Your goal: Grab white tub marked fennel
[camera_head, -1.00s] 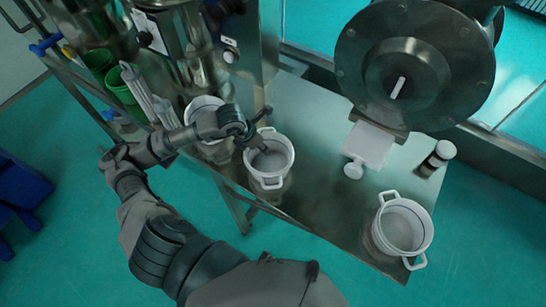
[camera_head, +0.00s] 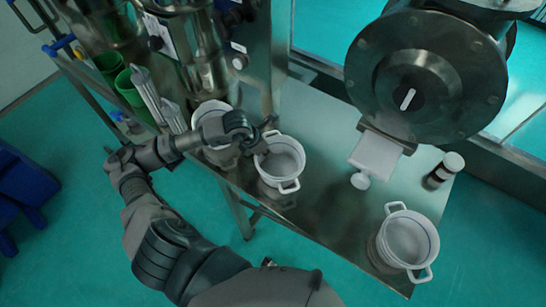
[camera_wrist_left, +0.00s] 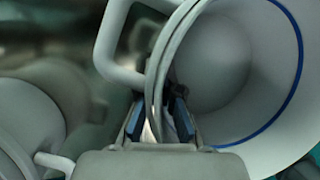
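A white two-handled tub (camera_head: 283,172) stands in the middle of the steel table; no fennel marking is readable. My left gripper (camera_head: 261,151) is at its back-left rim. In the left wrist view, the fingers (camera_wrist_left: 158,118) straddle the wall of a white tub with a blue inner line (camera_wrist_left: 272,118), one finger inside and one outside. Gaps show between pads and wall, so the gripper looks open. A second white tub (camera_head: 208,113) stands to the left, partly hidden by my arm. A third white tub (camera_head: 409,241) stands at the right front edge. My right gripper is out of view.
The steel table (camera_head: 325,215) has bare room between the middle and right tubs. A large round steel machine (camera_head: 425,75) with a white outlet plate (camera_head: 376,154) stands behind. A dark jar with a white lid (camera_head: 445,170) is at the right. Green containers (camera_head: 128,86) stand left.

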